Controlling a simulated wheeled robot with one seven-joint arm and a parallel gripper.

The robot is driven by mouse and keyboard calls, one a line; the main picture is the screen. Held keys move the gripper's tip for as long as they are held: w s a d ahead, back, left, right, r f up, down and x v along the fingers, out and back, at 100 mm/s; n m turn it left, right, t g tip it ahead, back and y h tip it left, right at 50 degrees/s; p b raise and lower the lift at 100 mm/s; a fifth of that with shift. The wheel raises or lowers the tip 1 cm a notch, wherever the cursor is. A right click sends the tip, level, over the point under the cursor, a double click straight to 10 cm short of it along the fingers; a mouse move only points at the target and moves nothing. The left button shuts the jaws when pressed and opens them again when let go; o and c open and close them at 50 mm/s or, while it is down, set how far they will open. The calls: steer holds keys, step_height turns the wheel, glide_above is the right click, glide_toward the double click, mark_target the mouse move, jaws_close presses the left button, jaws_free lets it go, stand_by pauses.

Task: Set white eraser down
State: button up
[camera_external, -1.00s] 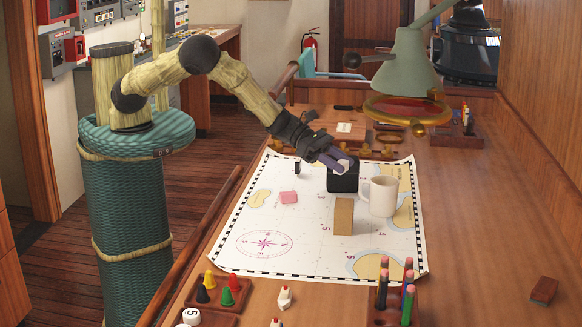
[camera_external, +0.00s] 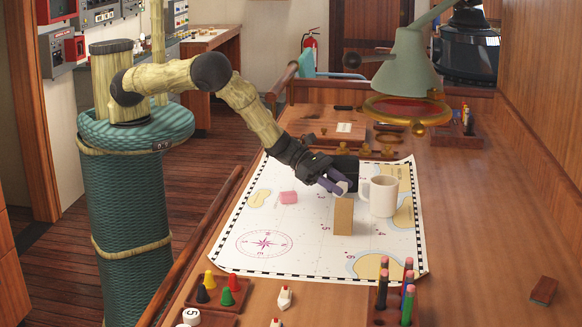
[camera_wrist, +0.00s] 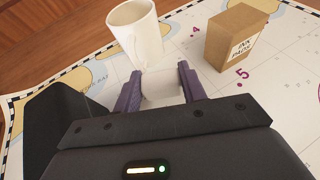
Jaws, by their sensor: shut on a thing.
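The white eraser (camera_wrist: 162,88) is between the two purple fingers of my gripper (camera_wrist: 160,92) in the wrist view. In the external view my gripper (camera_external: 338,186) is low over the chart, and the pale eraser (camera_external: 343,186) shows at its fingertips. The eraser is just in front of the white mug (camera_wrist: 136,30), with the cardboard box (camera_wrist: 236,38) to the right in the wrist view. I cannot tell whether the eraser touches the chart.
The chart (camera_external: 303,240) covers the middle of the table. Pencils (camera_external: 408,285) stand at the front right. The chart's lower middle is clear.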

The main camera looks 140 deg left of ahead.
steer(key=shift+f+p, duration=0.7)
steer(key=shift+f, duration=1.2)
steer(key=shift+f+b, duration=0.2)
steer(key=shift+b, duration=0.1)
steer(key=o, duration=1)
steer(key=shift+c, duration=0.2)
steer(key=shift+r, duration=0.1)
steer(key=shift+r, duration=0.15)
